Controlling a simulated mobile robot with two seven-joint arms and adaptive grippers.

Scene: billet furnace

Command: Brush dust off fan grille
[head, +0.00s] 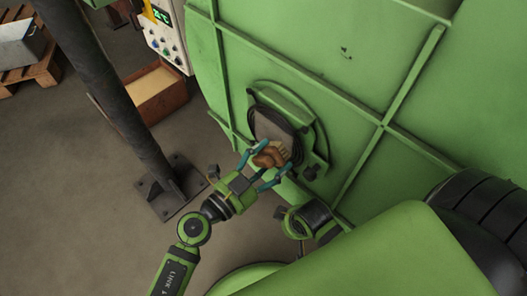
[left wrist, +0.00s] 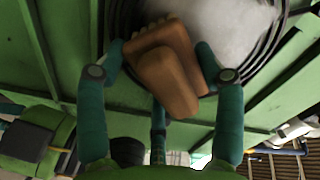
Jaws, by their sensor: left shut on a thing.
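The fan grille (head: 256,112) is a set of dark rings on the green furnace wall, with a grey, dusty-looking patch (head: 272,128) over its middle. In the left wrist view, the grille rings (left wrist: 273,62) curve around a pale grey face (left wrist: 235,25). My left gripper (head: 268,168) is shut on a brown wooden brush (head: 270,156), its teal fingers on either side. The brush (left wrist: 168,80) has pale bristles pointing at the grille. It is at the lower part of the grille; I cannot tell whether the bristles touch.
The green furnace wall (head: 335,125) has raised ribs. A dark post (head: 115,95) stands on the floor at left. Behind it are a control box (head: 162,32), an open brown box (head: 155,95) and a pallet (head: 35,72). Floor at lower left is clear.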

